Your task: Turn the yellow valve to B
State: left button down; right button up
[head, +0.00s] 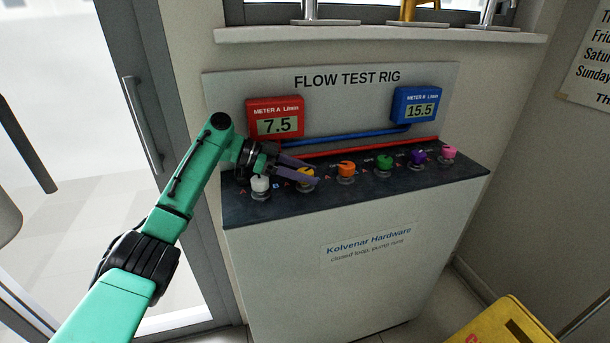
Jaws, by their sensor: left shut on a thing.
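The yellow valve (306,184) is the second knob from the left in a row on the dark top of the flow test rig (430,182). My left gripper (308,173) reaches in from the left above the white valve, and its fingers are shut on the yellow valve. The fingers hide part of the knob, so I cannot tell which letter it points to. The red meter A (275,119) reads 7.5 and the blue meter B (416,106) reads 15.5. My right gripper is not in view.
The white valve (261,184) is just left, below my gripper. The orange (346,169), green (384,161), purple (417,156) and pink (448,152) valves stand to the right. Red and blue pipes run behind them. A yellow object (505,322) stands on the floor at lower right.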

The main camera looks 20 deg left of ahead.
pick_arm(q)
jog(key=shift+f, duration=0.1)
jog(key=shift+c, duration=1.5)
grip_release()
jog(key=b+v, duration=0.1)
jog(key=v, duration=1.1)
jog(key=shift+d, duration=0.1)
